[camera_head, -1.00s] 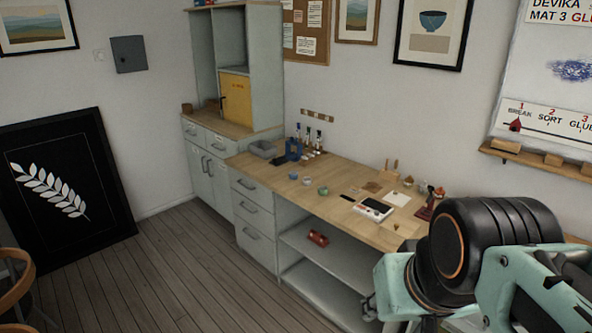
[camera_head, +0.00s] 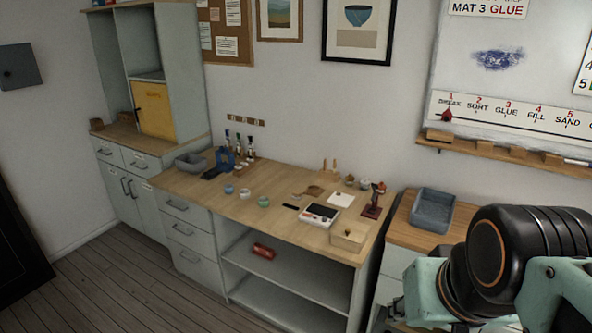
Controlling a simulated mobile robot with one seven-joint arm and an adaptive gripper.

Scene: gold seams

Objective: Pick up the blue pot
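A small blue pot (camera_head: 229,189) stands on the wooden worktop, left of a small white pot (camera_head: 245,193) and a green pot (camera_head: 263,201). It looks upright and nothing covers it. My arm, teal with a black joint, fills the lower right of the head view, well to the right of the blue pot. Only a small dark part at the arm's lower left edge might belong to my gripper. Its fingers do not show clearly, and I cannot see anything held.
The worktop (camera_head: 195,187) also carries a grey tray (camera_head: 191,163), bottles (camera_head: 238,147), a white device (camera_head: 320,214), a wooden box (camera_head: 348,237) and a red tool (camera_head: 374,199). A grey bin (camera_head: 433,210) stands on a cabinet to the right. Open floor (camera_head: 120,285) lies at lower left.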

